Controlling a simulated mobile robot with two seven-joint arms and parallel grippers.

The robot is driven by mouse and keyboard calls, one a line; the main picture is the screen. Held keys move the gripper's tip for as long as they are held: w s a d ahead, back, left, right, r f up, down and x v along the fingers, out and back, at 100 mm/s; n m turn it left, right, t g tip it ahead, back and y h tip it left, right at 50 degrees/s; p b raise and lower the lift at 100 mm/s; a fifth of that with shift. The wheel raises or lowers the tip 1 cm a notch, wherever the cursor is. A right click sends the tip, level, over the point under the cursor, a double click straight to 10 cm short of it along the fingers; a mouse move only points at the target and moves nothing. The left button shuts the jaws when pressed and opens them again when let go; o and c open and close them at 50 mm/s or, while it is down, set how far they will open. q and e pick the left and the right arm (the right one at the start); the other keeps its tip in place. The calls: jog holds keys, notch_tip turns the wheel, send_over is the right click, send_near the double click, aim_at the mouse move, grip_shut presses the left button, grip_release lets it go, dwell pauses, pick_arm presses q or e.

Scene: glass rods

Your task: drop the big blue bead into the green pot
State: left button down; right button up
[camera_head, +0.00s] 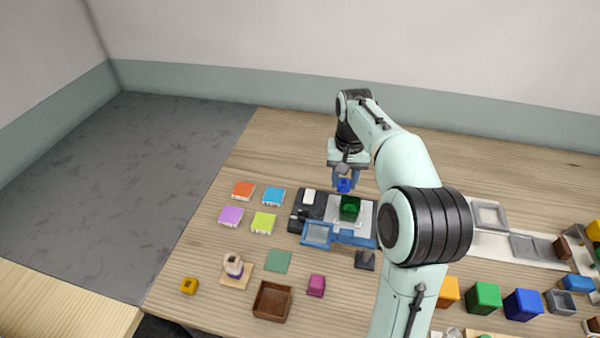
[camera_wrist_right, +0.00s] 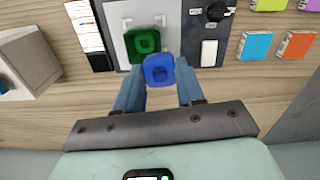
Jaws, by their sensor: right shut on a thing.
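The big blue bead (camera_head: 344,185) is between the fingertips of my right gripper (camera_head: 345,180), which is shut on it. In the right wrist view the blue bead (camera_wrist_right: 159,70) shows between the two blue-grey fingers of the gripper (camera_wrist_right: 160,82). The green pot (camera_head: 349,208) stands on a pale plate, just below the bead in the head view. In the right wrist view the green pot (camera_wrist_right: 143,44) is up and left of the bead, its near right corner close to the bead's outline. My left gripper is in neither view.
A blue tray (camera_head: 317,234) lies in front of the dark device (camera_head: 308,207) beside the pot. Orange (camera_head: 243,190), blue, purple and lime blocks lie to the left. A brown box (camera_head: 271,300) stands nearer. Several coloured cubes are at the right. The table behind the gripper is clear.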

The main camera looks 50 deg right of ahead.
jog(key=shift+m, duration=0.7)
jog(key=shift+s+d+f+b, duration=0.15)
jog(key=shift+s+f+b, duration=0.25)
jog(key=shift+f+b, duration=0.5)
jog(key=shift+s+d+f+b, duration=0.2)
jog(key=shift+s+f+b, duration=0.35)
jog(key=shift+f, duration=0.4)
jog(key=shift+s+d+f+b, duration=0.15)
jog(key=shift+s+f+b, duration=0.15)
jog(key=shift+f+b, duration=0.65)
jog(key=o, duration=1.1)
notch_tip(320, 180, up, 13)
jog(key=p, duration=0.3)
jog(key=shift+r+p, duration=0.2)
jog(key=shift+p, duration=0.2)
